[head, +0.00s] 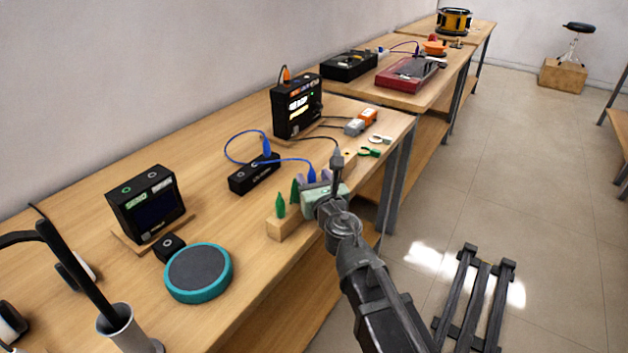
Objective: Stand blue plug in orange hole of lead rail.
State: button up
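A wooden rail (285,228) lies along the front edge of the near table, with a green pointed plug (280,204) upright at its near end. I take it to be the lead rail; its far part is hidden behind my gripper (322,194), and no orange hole can be made out. A blue plug (311,174) on a blue lead stands just behind my gripper; whether it is in the rail or between the fingers is unclear. My gripper is over the rail, its fingers mostly hidden by its own body.
A black box (254,175) with blue leads lies behind the rail. A black meter (297,105) stands farther back. A teal round pad (198,272) and a black display (146,204) are at left. Small tools lie beyond my gripper. Bare table lies between the pad and the rail.

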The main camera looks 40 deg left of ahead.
jog(key=shift+s+d, duration=0.1)
jog(key=v, duration=1)
jog(key=shift+s+d, duration=0.15)
jog(key=shift+d, duration=0.1)
